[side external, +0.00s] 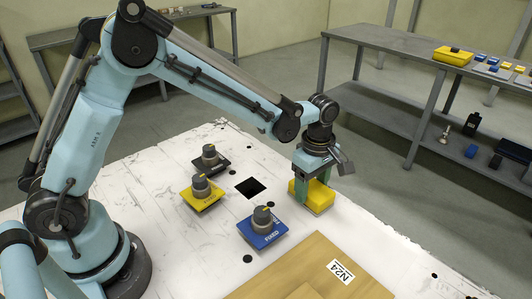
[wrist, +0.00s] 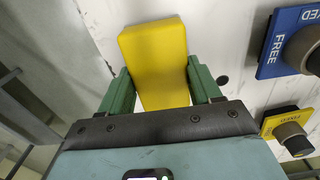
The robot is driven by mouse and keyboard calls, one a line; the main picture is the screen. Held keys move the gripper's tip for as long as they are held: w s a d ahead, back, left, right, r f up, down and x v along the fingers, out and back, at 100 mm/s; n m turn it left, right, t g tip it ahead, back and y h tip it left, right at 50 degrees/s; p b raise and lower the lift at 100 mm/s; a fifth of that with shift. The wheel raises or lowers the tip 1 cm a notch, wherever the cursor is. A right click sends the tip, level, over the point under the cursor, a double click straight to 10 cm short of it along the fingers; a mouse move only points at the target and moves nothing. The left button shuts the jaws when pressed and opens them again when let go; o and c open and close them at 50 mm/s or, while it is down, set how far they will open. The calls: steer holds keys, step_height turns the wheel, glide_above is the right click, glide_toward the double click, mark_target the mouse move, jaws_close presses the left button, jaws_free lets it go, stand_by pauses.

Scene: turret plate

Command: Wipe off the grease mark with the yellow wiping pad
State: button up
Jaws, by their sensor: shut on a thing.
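The yellow wiping pad (side external: 318,199) is a thick block held between the green fingers of my gripper (side external: 313,186), at the right part of the white plate (side external: 345,222). It is at or just above the plate's surface; contact cannot be told. In the wrist view the pad (wrist: 153,62) sits between both fingers of my gripper (wrist: 160,88), its far end sticking out beyond them. I cannot make out a grease mark for certain; the pad and gripper hide the surface beneath them.
Blue (side external: 263,233), yellow (side external: 202,194) and black (side external: 211,161) knob units stand left of the pad. A square black hole (side external: 250,187) lies among them. A wooden board (side external: 310,270) labelled N24 lies in front. A grey shelf bench (side external: 430,100) stands behind, off the plate.

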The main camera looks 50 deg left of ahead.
mark_target(319, 192)
steer(key=shift+a, duration=2.8)
steer(key=shift+d, duration=4.1)
steer(key=shift+a+r, duration=0.1)
steer(key=shift+r, duration=4.05)
steer(key=shift+f, duration=0.2)
